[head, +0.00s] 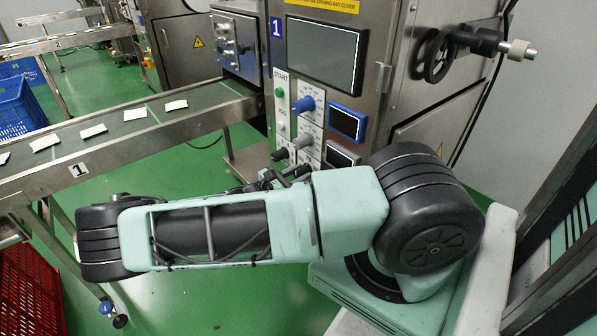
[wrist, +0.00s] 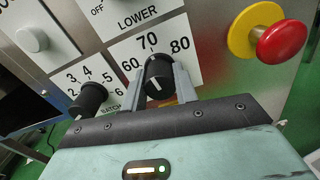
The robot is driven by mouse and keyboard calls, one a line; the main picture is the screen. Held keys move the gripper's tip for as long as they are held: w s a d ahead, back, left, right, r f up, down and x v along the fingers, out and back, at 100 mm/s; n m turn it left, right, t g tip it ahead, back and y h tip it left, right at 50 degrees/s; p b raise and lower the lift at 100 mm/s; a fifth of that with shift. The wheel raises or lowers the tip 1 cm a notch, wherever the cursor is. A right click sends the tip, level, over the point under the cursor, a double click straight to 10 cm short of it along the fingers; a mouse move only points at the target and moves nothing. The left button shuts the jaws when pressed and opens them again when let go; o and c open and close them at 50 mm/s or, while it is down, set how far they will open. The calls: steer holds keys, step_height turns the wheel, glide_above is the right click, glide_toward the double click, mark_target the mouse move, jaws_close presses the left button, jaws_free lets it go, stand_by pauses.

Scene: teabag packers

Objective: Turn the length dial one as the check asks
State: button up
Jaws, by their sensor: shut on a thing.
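In the wrist view a black dial (wrist: 157,68) stands on a white plate marked 60, 70 and 80; its name is hidden. My gripper (wrist: 161,86) has one finger on each side of this dial and is shut on it. A short white mark shows on the dial's face; I cannot tell exactly which number it points to. In the head view my arm hides most of my gripper, low at the panel of machine 1. No readable setting shows on the dark screen (head: 320,55) or the blue-framed display (head: 347,122).
Close by in the wrist view are the batch dial (wrist: 90,98), a grey-white knob (wrist: 31,40) and a red stop button (wrist: 283,42) on a yellow base. In the head view a conveyor (head: 112,119) with several white packets runs to the left.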

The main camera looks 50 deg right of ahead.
steer(key=n+p, duration=0.2)
steer(key=shift+r+n+p, duration=0.25)
steer(key=shift+n+p, duration=0.05)
steer(key=n+p, duration=0.2)
steer(key=shift+f+n, duration=0.1)
steer(key=shift+n, duration=0.2)
steer(key=n+p, duration=0.2)
steer(key=n, duration=0.3)
steer(key=shift+a+f+n, duration=0.1)
steer(key=shift+f+n, duration=0.05)
steer(key=shift+n, duration=0.15)
steer(key=o, duration=1)
steer(key=v, duration=1.7)
steer(key=shift+a, duration=0.2)
steer(key=shift+a, duration=0.1)
